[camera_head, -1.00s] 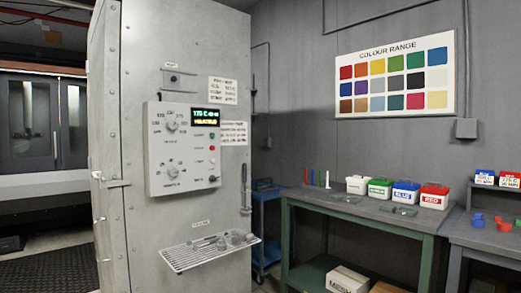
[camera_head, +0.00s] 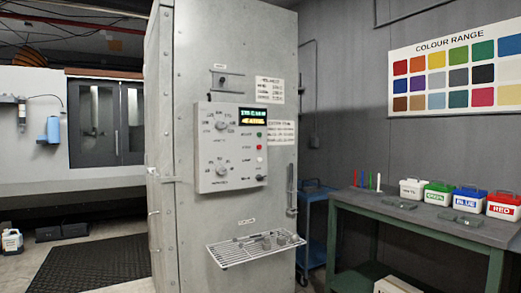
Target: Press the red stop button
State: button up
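A pale grey control panel (camera_head: 210,178) is mounted on the front of the tall grey booth cabinet (camera_head: 225,50). It carries a lit display (camera_head: 253,116), two dials on its left half and a column of small buttons on its right. The red stop button (camera_head: 258,147) appears as a small red dot in that column, below a green one (camera_head: 259,135). The labels are too small to read. My gripper is not in view.
A wire shelf (camera_head: 228,257) with small metal parts juts out below the panel. A vertical handle (camera_head: 291,190) is on the cabinet's right side. A green-framed workbench (camera_head: 440,230) with labelled tubs stands right. A dark mat (camera_head: 90,265) lies on the floor at left.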

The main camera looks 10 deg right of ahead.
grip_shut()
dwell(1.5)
